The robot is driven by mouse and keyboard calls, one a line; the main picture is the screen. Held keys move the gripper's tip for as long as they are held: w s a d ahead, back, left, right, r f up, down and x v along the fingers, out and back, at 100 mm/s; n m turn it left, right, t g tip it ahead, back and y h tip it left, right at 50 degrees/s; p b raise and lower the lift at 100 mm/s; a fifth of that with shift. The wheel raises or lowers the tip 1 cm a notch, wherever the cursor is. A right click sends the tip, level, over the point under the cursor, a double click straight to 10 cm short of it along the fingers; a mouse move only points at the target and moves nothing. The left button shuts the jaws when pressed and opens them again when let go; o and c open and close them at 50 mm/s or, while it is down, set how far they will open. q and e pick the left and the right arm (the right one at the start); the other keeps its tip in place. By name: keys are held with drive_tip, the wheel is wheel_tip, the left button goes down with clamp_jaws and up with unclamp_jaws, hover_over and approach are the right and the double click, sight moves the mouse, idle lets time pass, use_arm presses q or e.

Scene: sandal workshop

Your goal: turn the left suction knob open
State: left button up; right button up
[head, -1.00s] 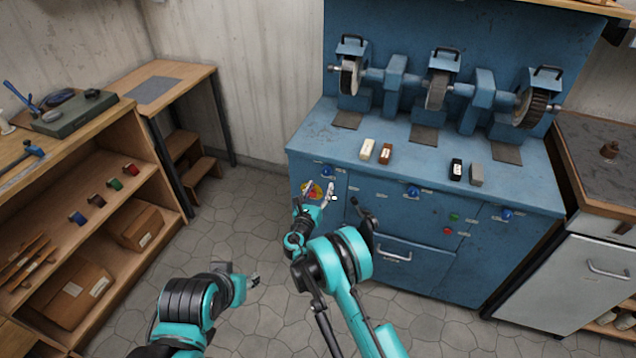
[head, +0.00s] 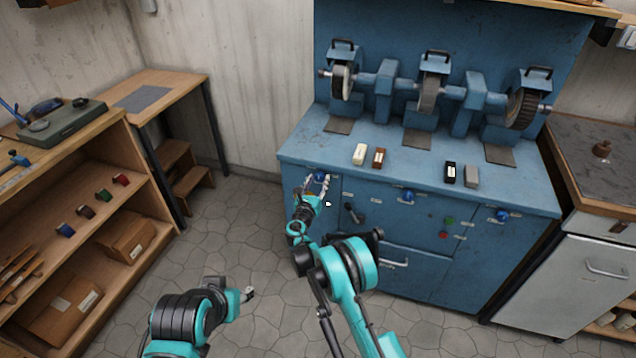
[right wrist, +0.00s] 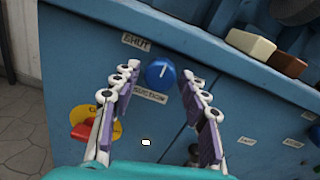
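The left suction knob (head: 320,177) is a round blue knob on the front of the blue grinding machine, at its left end. In the right wrist view the knob (right wrist: 161,72) has a white pointer line standing nearly upright, a label "SHUT" at its upper left and "SUCTION" below. My right gripper (head: 317,183) is open in front of it. In the wrist view its two fingers (right wrist: 160,80) stand on either side of the knob, apart from it. My left gripper (head: 249,292) hangs low over the floor; its finger state is too small to tell.
A red switch on a yellow plate (right wrist: 88,128) sits low left of the knob. A black lever (head: 352,212) is to its right. Two more blue knobs (head: 408,196) (head: 502,214) are further right. Wax blocks (head: 379,157) lie on the machine top.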

drive_tip(key=c, duration=0.7)
drive_tip(key=shift+m, duration=0.4)
drive_tip(key=m, duration=0.6)
drive_tip(key=shift+m, duration=0.4)
drive_tip(key=m, duration=0.5)
drive_tip(key=shift+m, duration=0.3)
drive_tip(key=m, duration=0.5)
drive_tip(key=shift+h, duration=0.3)
